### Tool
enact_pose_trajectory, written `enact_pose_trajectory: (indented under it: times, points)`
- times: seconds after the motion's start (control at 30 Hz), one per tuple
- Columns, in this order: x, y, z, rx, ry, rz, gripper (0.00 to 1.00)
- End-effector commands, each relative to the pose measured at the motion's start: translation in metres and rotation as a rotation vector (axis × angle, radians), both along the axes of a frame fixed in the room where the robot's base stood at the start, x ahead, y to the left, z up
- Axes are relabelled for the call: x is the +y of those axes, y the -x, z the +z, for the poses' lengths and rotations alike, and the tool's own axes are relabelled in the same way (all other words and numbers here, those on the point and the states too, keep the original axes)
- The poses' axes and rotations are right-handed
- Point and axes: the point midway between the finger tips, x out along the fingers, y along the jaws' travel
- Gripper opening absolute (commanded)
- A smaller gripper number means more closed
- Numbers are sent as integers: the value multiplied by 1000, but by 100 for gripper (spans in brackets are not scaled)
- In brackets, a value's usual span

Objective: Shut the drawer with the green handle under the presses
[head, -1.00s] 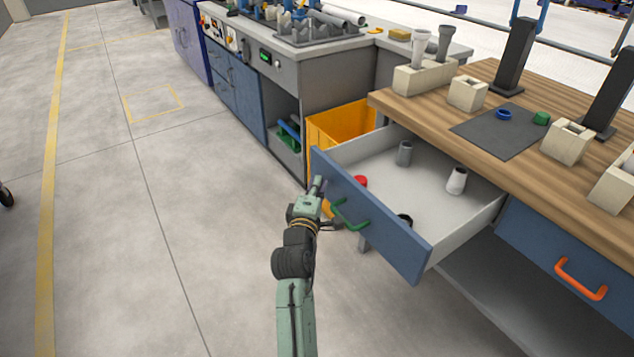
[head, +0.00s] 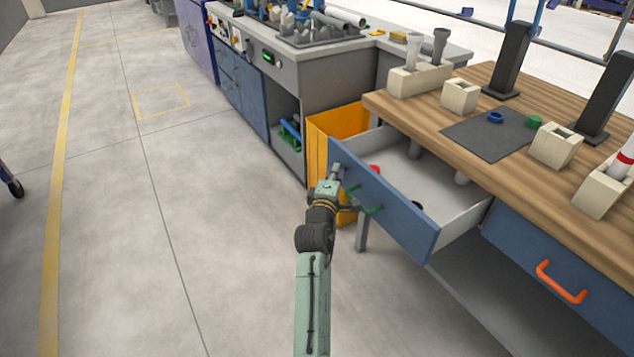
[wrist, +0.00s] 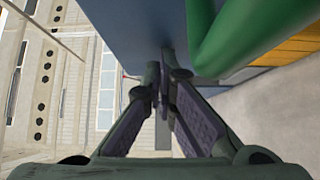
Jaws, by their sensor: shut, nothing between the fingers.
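The blue-fronted drawer (head: 405,222) with the green handle (head: 360,195) is partly open under the wooden bench. A red piece (head: 375,169) and a dark ring (head: 417,205) show inside, along with grey and white pipe pieces partly hidden by the bench top. My gripper (head: 338,172) is shut and empty, at the left part of the drawer front beside the handle. In the wrist view the closed fingertips (wrist: 160,85) are at the blue front, and the green handle (wrist: 235,35) is close at the upper right. I cannot tell whether the fingertips touch the front.
An orange bin (head: 330,125) stands just left of the drawer. A second drawer with an orange handle (head: 561,282) is to the right. The wooden bench top (head: 430,110) holds beige blocks and black presses (head: 510,60). The floor (head: 220,240) at left is clear.

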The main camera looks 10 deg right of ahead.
Motion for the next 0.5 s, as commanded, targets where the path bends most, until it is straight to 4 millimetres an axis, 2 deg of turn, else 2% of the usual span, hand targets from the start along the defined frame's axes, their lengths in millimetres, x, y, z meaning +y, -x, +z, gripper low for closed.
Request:
enact_pose_trajectory:
  times: [0.03, 0.17, 0.5]
  points:
    - [-14, -5, 6, 2, 0, -8, 0]
    - [-48, -18, 7, 1, 0, -9, 0]
    - [-133, -48, 1, 1, 2, -9, 0]
